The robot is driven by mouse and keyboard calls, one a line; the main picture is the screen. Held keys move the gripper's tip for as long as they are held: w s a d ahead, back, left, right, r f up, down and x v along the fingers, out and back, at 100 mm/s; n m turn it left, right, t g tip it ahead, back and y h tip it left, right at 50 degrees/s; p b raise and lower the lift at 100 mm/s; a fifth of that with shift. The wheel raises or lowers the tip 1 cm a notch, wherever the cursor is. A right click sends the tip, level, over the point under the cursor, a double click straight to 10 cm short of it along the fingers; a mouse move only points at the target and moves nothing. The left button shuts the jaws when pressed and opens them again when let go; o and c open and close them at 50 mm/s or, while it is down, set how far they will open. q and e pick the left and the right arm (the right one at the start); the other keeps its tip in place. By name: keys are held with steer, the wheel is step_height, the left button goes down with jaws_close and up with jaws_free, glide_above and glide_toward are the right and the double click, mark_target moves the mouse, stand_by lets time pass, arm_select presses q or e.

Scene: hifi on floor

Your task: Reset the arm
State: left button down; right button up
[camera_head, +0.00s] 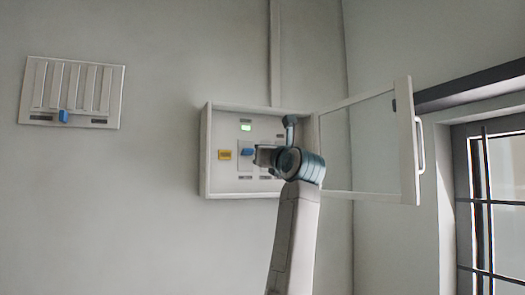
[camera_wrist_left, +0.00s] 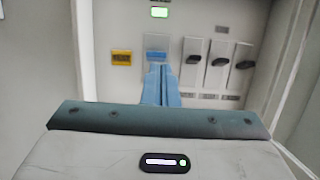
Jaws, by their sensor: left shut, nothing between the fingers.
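My left arm comes up from the bottom in the head view. Its gripper (camera_head: 262,156) is in front of the open wall box (camera_head: 204,160). In the left wrist view the blue fingers (camera_wrist_left: 160,82) are closed together and hold nothing. Their tips point at a blue switch (camera_wrist_left: 155,56) on the panel and overlap it in the picture; whether they touch it I cannot tell. A green light (camera_wrist_left: 159,12) is lit above, and it also shows in the head view (camera_head: 246,127). A yellow label (camera_wrist_left: 121,59) is left of the switch. My right gripper is not in view.
Several dark-knobbed switches (camera_wrist_left: 218,62) stand right of the blue one. The glazed box door (camera_head: 408,140) is swung open to the right, close to my arm. A slatted wall panel (camera_head: 75,88) with a blue tab is at far left. A dark-framed window (camera_head: 490,200) is at right.

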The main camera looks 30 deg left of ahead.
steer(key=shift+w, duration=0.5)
